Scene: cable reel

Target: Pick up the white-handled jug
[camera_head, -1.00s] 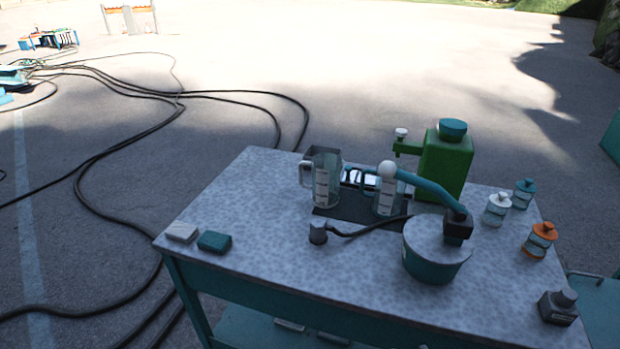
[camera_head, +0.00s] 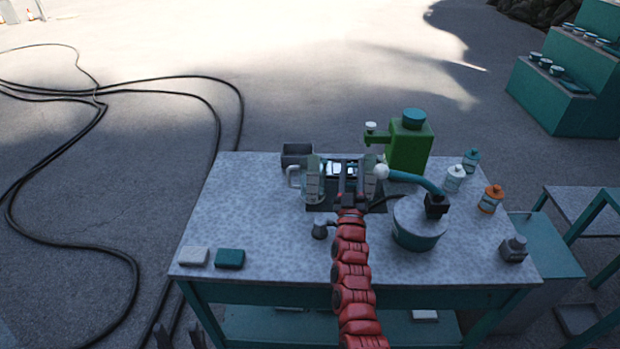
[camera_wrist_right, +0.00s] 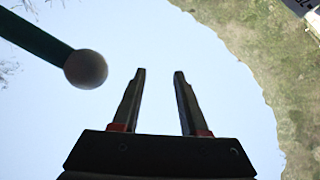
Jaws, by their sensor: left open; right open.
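The white-handled jug (camera_head: 312,188) is clear with a pale label and stands upright on a dark mat (camera_head: 322,207) on the table. Its white handle is on its left side. A second clear jug (camera_head: 373,185) with a teal handle stands to its right. My right gripper (camera_head: 348,178), on the red arm, is open between the two jugs in the head view. Whether it touches either cannot be told. In the right wrist view its open fingers (camera_wrist_right: 160,100) hold nothing. My left gripper (camera_head: 177,333) shows only partly, at the bottom left edge, open and away from both jugs.
A white knob (camera_head: 381,171) on a teal bar stands close to my right gripper, joined to a round pot (camera_head: 415,225). A green machine (camera_head: 408,148) stands behind. A small grey cup (camera_head: 320,229) sits in front. The table's left front is mostly clear (camera_head: 250,225).

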